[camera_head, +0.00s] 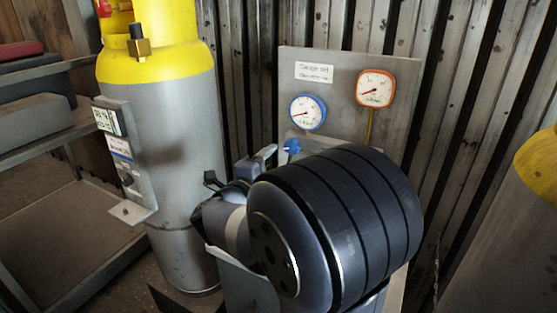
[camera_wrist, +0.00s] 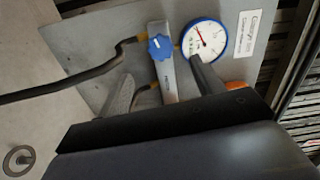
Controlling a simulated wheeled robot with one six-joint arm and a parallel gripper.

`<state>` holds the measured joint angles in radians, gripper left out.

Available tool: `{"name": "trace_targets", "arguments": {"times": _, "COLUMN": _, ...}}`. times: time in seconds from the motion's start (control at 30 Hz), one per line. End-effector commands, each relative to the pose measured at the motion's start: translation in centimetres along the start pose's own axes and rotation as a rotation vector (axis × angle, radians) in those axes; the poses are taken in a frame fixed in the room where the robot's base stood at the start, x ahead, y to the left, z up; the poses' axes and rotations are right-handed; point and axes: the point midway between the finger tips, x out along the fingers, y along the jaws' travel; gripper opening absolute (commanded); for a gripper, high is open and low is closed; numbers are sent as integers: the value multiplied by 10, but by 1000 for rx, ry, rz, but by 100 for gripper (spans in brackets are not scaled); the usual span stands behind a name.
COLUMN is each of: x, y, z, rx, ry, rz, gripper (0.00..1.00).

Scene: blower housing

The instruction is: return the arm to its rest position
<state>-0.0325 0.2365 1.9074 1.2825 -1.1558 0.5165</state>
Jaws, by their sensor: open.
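My gripper (camera_wrist: 160,72) shows in the wrist view with its two grey fingers spread apart and nothing held between them. Its fingers point toward a grey panel (camera_wrist: 95,35) with a blue knob (camera_wrist: 160,47) and a blue-rimmed gauge (camera_wrist: 204,38). The right fingertip overlaps the gauge's lower edge in the picture; I cannot tell the distance. In the head view my dark, rounded arm link fills the lower middle, in front of the panel (camera_head: 300,62), and hides much of the gripper. The blue knob (camera_head: 291,146) shows just above the arm there.
A grey gas cylinder (camera_head: 185,150) with a yellow top stands left of my arm, close to it. A metal shelf (camera_head: 70,225) is at far left. The panel carries a blue gauge (camera_head: 308,112) and an orange gauge (camera_head: 375,89). A black hose (camera_wrist: 60,88) crosses the wrist view.

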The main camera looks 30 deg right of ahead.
Motion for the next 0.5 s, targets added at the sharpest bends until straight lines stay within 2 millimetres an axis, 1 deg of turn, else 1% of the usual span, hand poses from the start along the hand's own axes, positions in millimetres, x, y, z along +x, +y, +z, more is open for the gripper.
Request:
{"name": "trace_targets", "arguments": {"times": 0.03, "x": -3, "y": 0, "z": 0, "rx": 0, "ry": -1, "rz": -1, "gripper": 63}}
{"name": "trace_targets", "arguments": {"times": 0.17, "x": -6, "y": 0, "z": 0, "rx": 0, "ry": 0, "rz": -1, "gripper": 63}}
{"name": "trace_targets", "arguments": {"times": 0.4, "x": -5, "y": 0, "z": 0, "rx": 0, "ry": 1, "rz": 0, "gripper": 63}}
{"name": "trace_targets", "arguments": {"times": 0.5, "x": -2, "y": 0, "z": 0, "rx": 0, "ry": 1, "rz": 0, "gripper": 63}}
